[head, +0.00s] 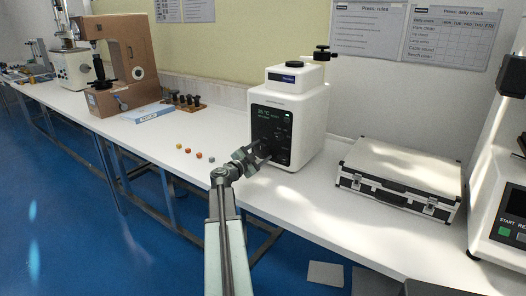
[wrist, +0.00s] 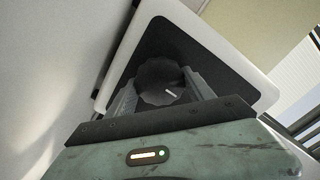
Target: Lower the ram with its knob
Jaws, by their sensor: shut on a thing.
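The white press (head: 296,112) stands on the bench with a black front panel (head: 272,120) carrying a lit display. My gripper (head: 257,154) reaches the lower part of that panel in the head view, where it hides the knob. In the wrist view my gripper (wrist: 160,95) has one finger on each side of a dark, scalloped knob (wrist: 158,75) and is shut on it. A short white mark on the knob's face slants slightly down to the right. The ram itself is not visible.
A brown machine (head: 125,65) stands farther left, and another white machine (head: 500,190) is at the right edge.

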